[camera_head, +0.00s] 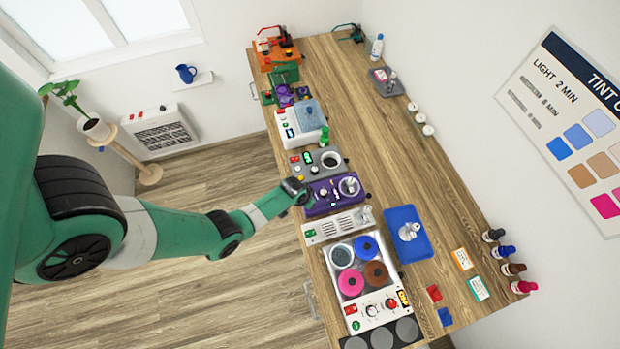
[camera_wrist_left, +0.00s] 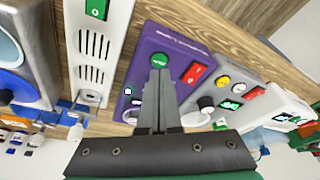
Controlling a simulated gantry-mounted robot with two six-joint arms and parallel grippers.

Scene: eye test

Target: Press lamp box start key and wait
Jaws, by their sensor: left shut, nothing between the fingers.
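My left gripper (camera_head: 298,192) is shut and empty at the front edge of a purple box (camera_head: 325,203) with a round metal part on top. In the left wrist view its fingers (camera_wrist_left: 160,66) reach over the purple box (camera_wrist_left: 170,45). I cannot tell whether the fingers touch the box. No readable label shows which box is the lamp box. A white box with a blue-grey lid (camera_head: 308,115) stands farther back. My right gripper is not in view.
A grey unit (camera_head: 310,164) with a round well stands beside the purple box, and a white vented box (camera_head: 338,226) on its other side. A blue tray (camera_head: 417,251), a multi-pot unit (camera_head: 352,250) and several bottles share the bench. The bench's middle strip (camera_head: 375,150) is clear.

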